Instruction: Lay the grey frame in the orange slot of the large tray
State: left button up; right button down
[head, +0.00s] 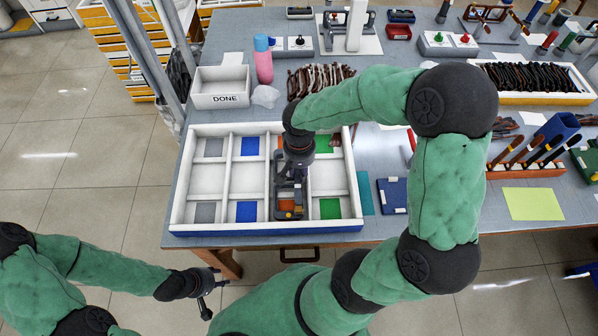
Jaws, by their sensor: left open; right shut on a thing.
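The large white tray (178,200) lies on the near left part of the table. It has grey, blue, orange and green slot floors in columns. My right gripper (289,208) points down into the orange column, over the near orange slot (286,205). It is shut on a thin greyish thing that appears to be the grey frame, largely hidden by the dark fingers. Whether the frame touches the slot floor I cannot tell. The far orange slot is mostly hidden by my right wrist. My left gripper (207,298) is open and empty, low in front of the table at the left.
A white DONE box (220,88) and a pink bottle (263,62) stand behind the tray. A dark blue case (392,195) lies right of it. A rack of tools (526,166) and a bin of dark frames (540,97) are further right.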

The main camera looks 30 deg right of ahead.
jog(key=shift+f, duration=0.2)
jog(key=c, duration=1)
grip_release()
jog(key=shift+r, duration=0.15)
notch_tip(320, 180, up, 12)
jog(key=p, duration=0.4)
